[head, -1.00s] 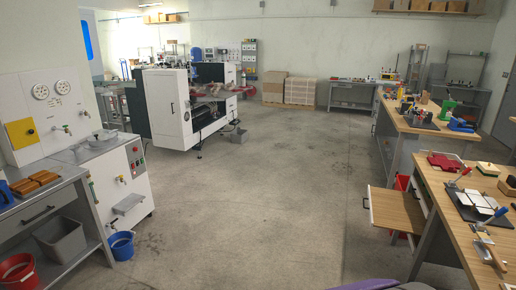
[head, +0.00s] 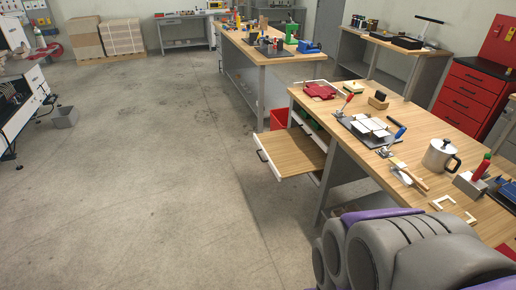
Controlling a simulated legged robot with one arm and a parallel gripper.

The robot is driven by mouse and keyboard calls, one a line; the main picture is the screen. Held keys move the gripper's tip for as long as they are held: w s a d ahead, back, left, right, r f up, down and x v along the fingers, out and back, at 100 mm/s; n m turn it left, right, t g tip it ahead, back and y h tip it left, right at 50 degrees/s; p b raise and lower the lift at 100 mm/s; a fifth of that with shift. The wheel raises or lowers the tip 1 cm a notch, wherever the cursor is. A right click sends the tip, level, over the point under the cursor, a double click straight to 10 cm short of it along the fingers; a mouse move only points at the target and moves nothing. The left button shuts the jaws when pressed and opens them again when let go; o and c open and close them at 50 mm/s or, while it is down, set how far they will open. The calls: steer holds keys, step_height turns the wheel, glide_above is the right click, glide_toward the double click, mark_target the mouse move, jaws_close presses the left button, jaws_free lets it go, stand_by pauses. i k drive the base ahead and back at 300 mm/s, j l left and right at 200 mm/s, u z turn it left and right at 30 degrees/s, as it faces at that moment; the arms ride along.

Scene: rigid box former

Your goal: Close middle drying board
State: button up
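A wooden drying board (head: 296,152) sticks out toward the left from under the near workbench (head: 420,137). It has a pale front edge with a dark handle (head: 262,156) and lies level above the floor. I see only this one board pulled out and cannot tell from the frames whether it is the middle one. The other boards' fronts are not clearly visible. Grey and purple parts of my own arm fill the bottom right. My gripper's fingers are not in view.
The near workbench holds a red press (head: 319,90), a grey plate with white tiles (head: 368,128), and a metal pot (head: 440,155). A red bin (head: 278,119) stands behind the board. Another workbench (head: 262,50) stands beyond. The concrete floor left of the board is clear.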

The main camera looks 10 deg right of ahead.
mark_target(289, 153)
steer(key=i+j, duration=0.1)
steer(key=i, duration=0.6)
steer(key=i+j, duration=0.1)
steer(key=i, duration=0.55)
steer(key=i+z, duration=0.1)
steer(key=i, duration=0.6)
steer(key=i+j, duration=0.2)
steer(key=i, duration=0.5)
